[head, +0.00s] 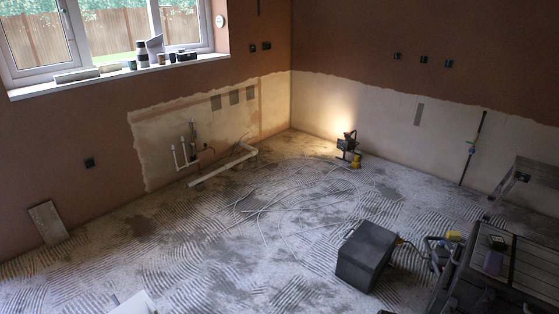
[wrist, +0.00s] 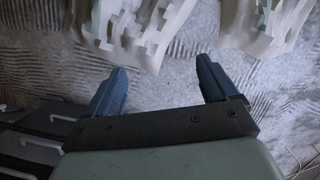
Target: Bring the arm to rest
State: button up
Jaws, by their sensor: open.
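My gripper (wrist: 164,68) shows in the wrist view. Its two blue fingers are spread apart, with nothing between them but the ridged grey floor (wrist: 160,95) beyond. I cannot make out my gripper in the head view.
Pale, ragged sheet-like shapes (wrist: 135,28) fill the wrist view's top. Dark panels with light handles (wrist: 40,140) are at its lower left. In the head view, a dark box (head: 366,256), cables, a lit work lamp (head: 347,143) and a bench (head: 510,262) stand on the floor. The left floor is mostly clear.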

jog(key=s+a+f+n+g, duration=0.2)
jog(key=s+a+f, duration=0.1)
jog(key=s+a, duration=0.5)
jog(key=s+a+f+n+g+h, duration=0.1)
jog(key=s+a+f, duration=0.3)
jog(key=s+a, duration=0.4)
jog(key=shift+s+a+f+n+g, duration=0.25)
jog(key=shift+n+g, duration=0.25)
jog(key=shift+n, duration=0.4)
